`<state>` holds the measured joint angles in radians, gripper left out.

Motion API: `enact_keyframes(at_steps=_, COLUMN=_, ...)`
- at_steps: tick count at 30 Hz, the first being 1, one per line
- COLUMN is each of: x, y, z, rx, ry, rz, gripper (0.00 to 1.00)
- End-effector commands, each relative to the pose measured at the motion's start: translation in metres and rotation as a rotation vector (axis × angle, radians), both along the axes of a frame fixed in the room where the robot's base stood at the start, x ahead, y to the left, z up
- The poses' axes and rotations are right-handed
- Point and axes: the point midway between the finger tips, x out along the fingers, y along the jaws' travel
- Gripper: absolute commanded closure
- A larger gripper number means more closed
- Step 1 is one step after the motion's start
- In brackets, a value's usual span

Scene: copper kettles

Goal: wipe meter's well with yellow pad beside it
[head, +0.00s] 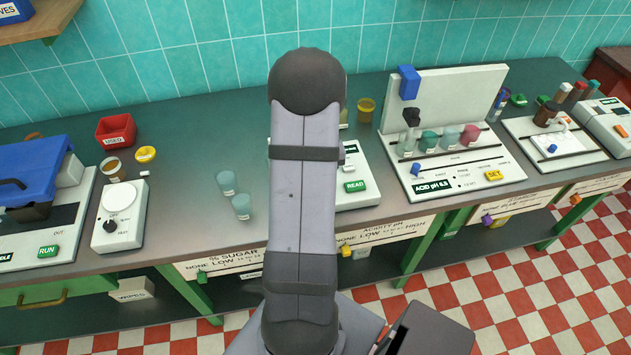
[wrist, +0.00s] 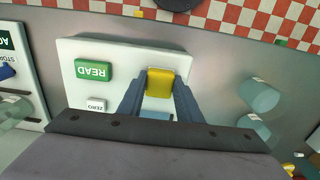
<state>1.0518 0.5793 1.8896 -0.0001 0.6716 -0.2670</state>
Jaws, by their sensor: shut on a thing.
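The meter is a white box (wrist: 125,58) with a green READ button (wrist: 93,70) and a ZERO button (wrist: 97,104) in the wrist view. In the head view my arm covers much of the meter (head: 358,195). My gripper (wrist: 158,85) is shut on the yellow pad (wrist: 160,82), over the meter to the side of the buttons. A pale blue part shows between the fingers behind the pad; I cannot tell what it is. The well is not clearly visible, and I cannot tell whether the pad touches it. The head view hides the gripper behind my arm.
The acid pH station (head: 455,188) with several cups is to the right. A white scale (head: 118,215) and a red USED bin (head: 115,131) are further left.

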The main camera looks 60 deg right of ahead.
Motion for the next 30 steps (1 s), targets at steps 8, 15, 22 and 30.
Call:
enact_keyframes(at_steps=8, x=0.003, y=-0.003, z=-0.001, rx=0.001, ry=0.001, rz=0.000, gripper=0.89)
enact_keyframes(at_steps=15, x=0.013, y=-0.013, z=-0.002, rx=0.002, ry=0.001, rz=0.000, gripper=0.89)
enact_keyframes(at_steps=22, x=0.013, y=-0.013, z=0.000, rx=0.003, ry=0.001, rz=-0.001, gripper=0.89)
enact_keyframes(at_steps=30, x=0.001, y=0.000, z=0.000, rx=0.004, ry=0.002, rz=-0.001, gripper=0.89)
